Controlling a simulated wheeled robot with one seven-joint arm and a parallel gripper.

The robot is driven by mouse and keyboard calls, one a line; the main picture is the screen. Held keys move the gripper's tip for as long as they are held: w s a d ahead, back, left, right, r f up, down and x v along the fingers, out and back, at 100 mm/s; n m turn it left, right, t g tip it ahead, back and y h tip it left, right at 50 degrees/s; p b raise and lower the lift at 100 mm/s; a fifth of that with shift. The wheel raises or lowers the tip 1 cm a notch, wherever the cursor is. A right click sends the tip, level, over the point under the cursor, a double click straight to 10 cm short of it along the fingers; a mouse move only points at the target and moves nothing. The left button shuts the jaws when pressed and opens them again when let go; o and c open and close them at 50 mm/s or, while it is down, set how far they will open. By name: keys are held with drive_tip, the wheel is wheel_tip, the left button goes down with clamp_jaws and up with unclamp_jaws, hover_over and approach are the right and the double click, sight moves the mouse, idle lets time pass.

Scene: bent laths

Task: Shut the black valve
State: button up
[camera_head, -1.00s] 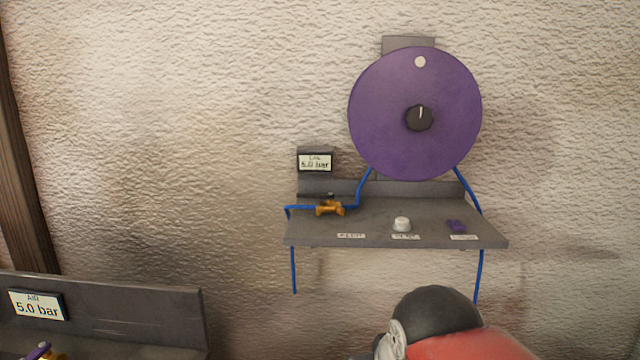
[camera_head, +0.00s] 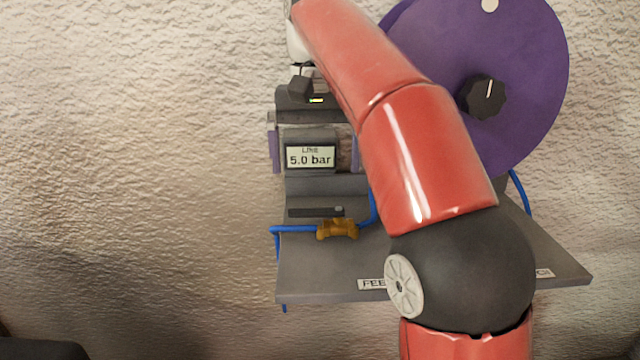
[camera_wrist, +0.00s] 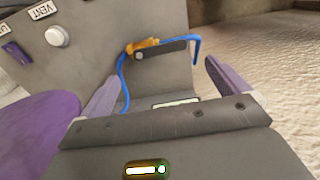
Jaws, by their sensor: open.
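The black valve is a dark flat lever (camera_head: 315,211) above a brass body (camera_head: 337,229) on a blue pipe over the grey shelf. The lever looks roughly parallel to the pipe run. In the wrist view the lever (camera_wrist: 165,50) and brass body (camera_wrist: 146,44) lie ahead, beyond the fingertips. My gripper (camera_head: 315,168) hangs in front of the wall, above the lever, with its purple fingers spread either side of the gauge. It is open and empty; in the wrist view its fingers (camera_wrist: 162,74) are wide apart. The LINE gauge (camera_head: 311,156) reads 5.0 bar.
A large purple disc (camera_head: 535,70) with a black knob (camera_head: 483,97) is at the right, partly behind my arm. The wrist view shows a white VENT button (camera_wrist: 57,36) and a purple piece (camera_wrist: 17,53) on the shelf (camera_wrist: 105,25). The wall left of the shelf is clear.

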sight(316, 211)
drive_tip(key=shift+s+f+b, duration=0.1)
drive_tip(key=shift+f+b, duration=0.45)
drive_tip(key=shift+f, duration=3.25)
drive_tip(key=shift+c, duration=0.4)
drive_tip(key=c, duration=1.1)
drive_tip(key=shift+s, duration=0.1)
